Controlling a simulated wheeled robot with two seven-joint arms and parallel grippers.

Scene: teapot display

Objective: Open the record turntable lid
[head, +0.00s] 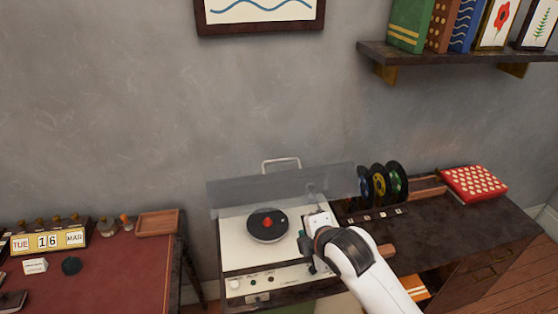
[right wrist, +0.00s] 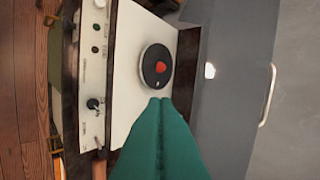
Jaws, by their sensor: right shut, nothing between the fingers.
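The record turntable (head: 235,246) stands on the dark cabinet, with a cream deck and a small black platter (head: 267,226) with a red centre. Its translucent grey lid (head: 250,190) is raised and tilted up at the back, with a metal handle (head: 281,163) on its upper edge. In the right wrist view the lid (right wrist: 225,100) and handle (right wrist: 267,100) lie right of the platter (right wrist: 157,66). My right gripper (head: 301,233) is over the deck's right side. Its green fingers (right wrist: 160,102) are shut and empty, close to the platter in the picture. My left gripper is out of view.
Several records (head: 380,184) stand upright right of the turntable. A red dotted box (head: 474,183) lies farther right. A red-topped desk (head: 110,265) with a calendar (head: 48,241) is at left. A shelf of books (head: 460,55) hangs above right.

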